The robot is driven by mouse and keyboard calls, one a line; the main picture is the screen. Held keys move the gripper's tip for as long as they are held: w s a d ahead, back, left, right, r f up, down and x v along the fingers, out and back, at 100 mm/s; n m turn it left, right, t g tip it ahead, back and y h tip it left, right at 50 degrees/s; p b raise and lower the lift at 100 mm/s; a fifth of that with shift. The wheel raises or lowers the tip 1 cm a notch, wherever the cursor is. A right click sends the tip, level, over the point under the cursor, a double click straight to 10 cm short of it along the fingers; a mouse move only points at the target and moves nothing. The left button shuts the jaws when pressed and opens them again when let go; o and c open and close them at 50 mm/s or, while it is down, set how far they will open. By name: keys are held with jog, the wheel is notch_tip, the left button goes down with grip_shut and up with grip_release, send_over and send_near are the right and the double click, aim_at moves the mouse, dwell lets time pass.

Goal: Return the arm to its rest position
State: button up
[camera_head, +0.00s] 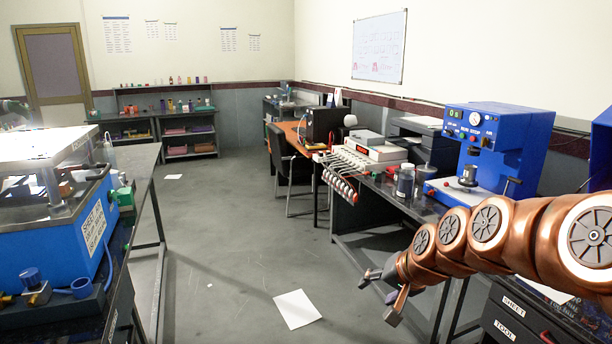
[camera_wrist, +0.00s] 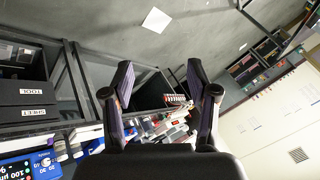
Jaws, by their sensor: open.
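My copper-coloured arm reaches in from the right edge of the head view. My gripper (camera_head: 383,292) is at its end, over the aisle beside the right-hand workbench (camera_head: 346,235). In the wrist view my gripper (camera_wrist: 160,92) has its two dark fingers spread wide apart, with nothing between them. The fingers touch nothing that I can see.
A blue press (camera_head: 495,150) and a white multi-channel tester (camera_head: 365,160) stand on the right bench. Labelled drawers (camera_head: 515,315) are below my arm. A blue machine (camera_head: 75,225) stands at left. A paper sheet (camera_head: 297,309) lies on the open floor between.

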jog(key=s+a+f+n+g+h+p, duration=0.1)
jog(key=s+n+g, duration=0.2)
jog(key=s, duration=1.4)
jog(key=shift+s+g+p, duration=0.15)
jog(key=shift+g+p, duration=0.15)
jog(key=shift+g, duration=0.2)
jog(key=s+d+g, duration=0.1)
jog(key=s, duration=0.5)
jog(key=s+d+n+g+h+p, duration=0.1)
jog(key=s, duration=0.4)
jog(key=s+d+f+g+h, duration=0.1)
jog(key=s+g, duration=0.1)
jog(key=s, duration=0.4)
jog(key=shift+s+d+n, duration=0.3)
jog(key=shift+s, duration=0.05)
